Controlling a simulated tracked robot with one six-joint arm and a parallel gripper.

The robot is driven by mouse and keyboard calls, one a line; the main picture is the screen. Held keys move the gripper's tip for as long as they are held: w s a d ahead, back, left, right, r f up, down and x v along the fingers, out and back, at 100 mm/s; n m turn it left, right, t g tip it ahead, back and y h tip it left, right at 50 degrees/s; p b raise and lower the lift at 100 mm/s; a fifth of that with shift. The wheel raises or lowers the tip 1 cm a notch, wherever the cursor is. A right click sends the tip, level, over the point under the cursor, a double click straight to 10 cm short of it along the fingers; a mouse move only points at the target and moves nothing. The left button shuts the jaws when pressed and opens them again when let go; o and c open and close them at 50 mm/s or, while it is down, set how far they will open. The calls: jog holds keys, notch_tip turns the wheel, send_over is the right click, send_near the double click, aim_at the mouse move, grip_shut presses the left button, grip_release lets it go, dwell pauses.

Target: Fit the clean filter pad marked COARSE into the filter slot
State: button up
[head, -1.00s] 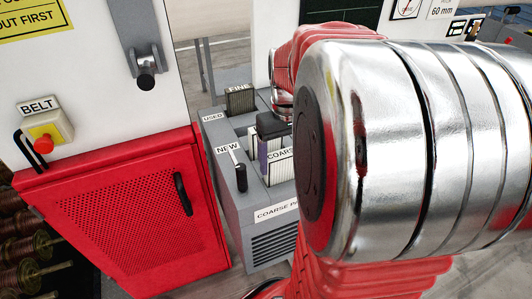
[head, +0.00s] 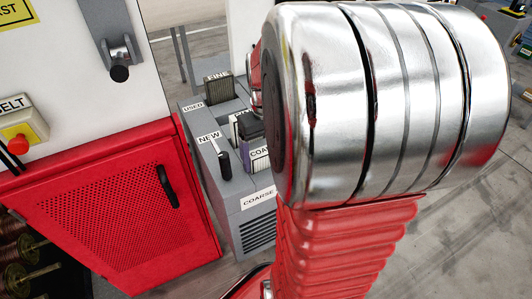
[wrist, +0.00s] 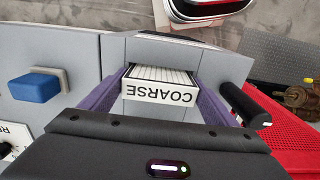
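The pad marked COARSE (wrist: 160,92) is white and pleated, with a black-lettered label. It sits in a recess of the grey unit, and in the head view its label (head: 260,153) is partly hidden. My gripper (wrist: 162,88) straddles the pad, with one purple finger on each side close to its edges. Whether the fingers press on it I cannot tell. In the head view my gripper (head: 252,140) points down into the unit, partly behind my arm. I cannot make out the filter slot.
The grey unit (head: 222,190) carries the labels NEW and USED. A FINE pad (head: 218,88) stands at its back. A black-handled lever (head: 223,165) rises near the NEW label. A red mesh door (head: 120,215) is close on the left. A blue block (wrist: 35,85) sits on grey in the wrist view.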

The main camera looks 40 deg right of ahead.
jog(key=o, duration=0.3)
jog(key=shift+o, duration=0.2)
jog(key=shift+r, duration=0.1)
notch_tip(320, 180, up, 12)
dwell(0.5)
jog(key=shift+a, duration=0.1)
dwell(0.4)
jog(key=s+a+f+n+t, duration=0.1)
jog(key=s+a+t, duration=0.1)
jog(key=a, duration=0.9)
jog(key=s+a+f+n+t, duration=0.1)
jog(key=s+a+n+t, duration=0.1)
jog(key=a, duration=0.9)
jog(key=shift+a+f+t, duration=0.2)
jog(key=shift+a+t, duration=0.2)
jog(key=shift+t, duration=0.4)
jog(key=shift+c, duration=0.4)
